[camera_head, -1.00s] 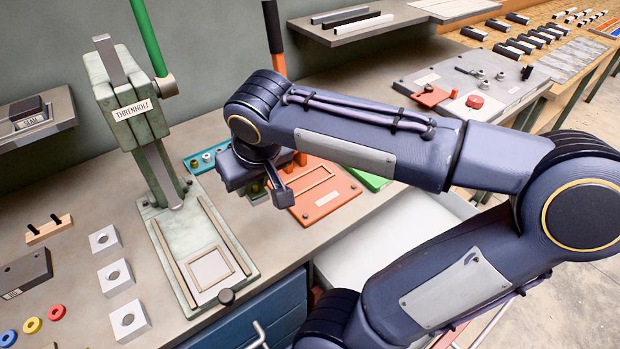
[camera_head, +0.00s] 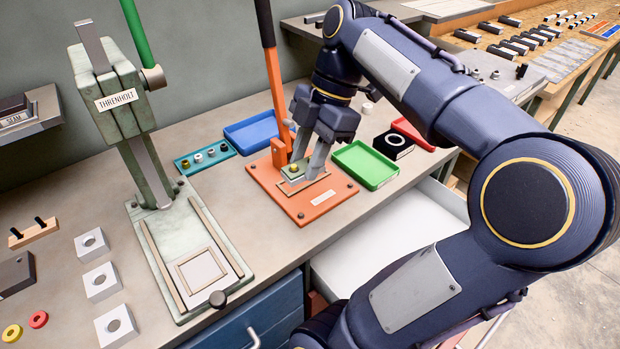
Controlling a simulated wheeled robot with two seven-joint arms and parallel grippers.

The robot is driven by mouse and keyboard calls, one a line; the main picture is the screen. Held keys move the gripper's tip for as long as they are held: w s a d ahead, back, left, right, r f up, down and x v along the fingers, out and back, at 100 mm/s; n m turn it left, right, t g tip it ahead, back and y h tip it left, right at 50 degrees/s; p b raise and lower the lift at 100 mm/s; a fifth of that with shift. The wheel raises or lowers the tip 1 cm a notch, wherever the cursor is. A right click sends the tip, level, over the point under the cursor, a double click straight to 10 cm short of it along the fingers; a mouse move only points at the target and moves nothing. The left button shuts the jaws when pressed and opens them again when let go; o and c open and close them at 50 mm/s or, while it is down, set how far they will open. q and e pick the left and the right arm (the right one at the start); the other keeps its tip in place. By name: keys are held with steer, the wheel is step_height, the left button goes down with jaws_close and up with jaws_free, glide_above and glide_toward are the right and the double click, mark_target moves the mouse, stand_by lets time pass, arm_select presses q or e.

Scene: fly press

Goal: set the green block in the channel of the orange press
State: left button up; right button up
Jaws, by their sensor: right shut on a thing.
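The orange press (camera_head: 318,210) stands on the bench, with a flat base plate, a tall orange post and a black-topped lever. A pale outlined rectangle marks the base. The green block (camera_head: 287,174), with a brass-coloured round piece on top, is low over the back of that rectangle. My right gripper (camera_head: 303,172) points down at the press and is shut on the green block. The fingers hide part of the block, and I cannot tell whether its underside touches the base. My left gripper is not in view.
A green press (camera_head: 140,200) marked THRENHOLT stands to the left. A blue tray (camera_head: 252,132), a teal holder (camera_head: 206,158) with small pieces and a green tray (camera_head: 366,165) surround the orange press. A black block with a white ring (camera_head: 393,146) and a red tray (camera_head: 413,134) lie right.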

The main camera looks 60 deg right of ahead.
steer(key=shift+d, duration=0.2)
steer(key=shift+n, duration=0.3)
steer(key=w+d+f, duration=0.2)
steer(key=d+f, duration=0.1)
steer(key=w+d+f, duration=0.2)
steer(key=d+f, duration=0.1)
steer(key=d, duration=0.1)
steer(key=w+d+f+p, duration=0.1)
steer(key=w+d+f, duration=0.1)
steer(key=d+f, duration=0.1)
steer(key=shift+w+d+f, duration=0.1)
steer(key=shift+w+d, duration=0.25)
steer(key=shift+d, duration=0.35)
steer(key=shift+w+d+f, duration=0.1)
steer(key=shift+d+f, duration=0.05)
steer(key=shift+f, duration=1.65)
steer(key=shift+f+b, duration=0.6)
steer(key=shift+b, duration=0.2)
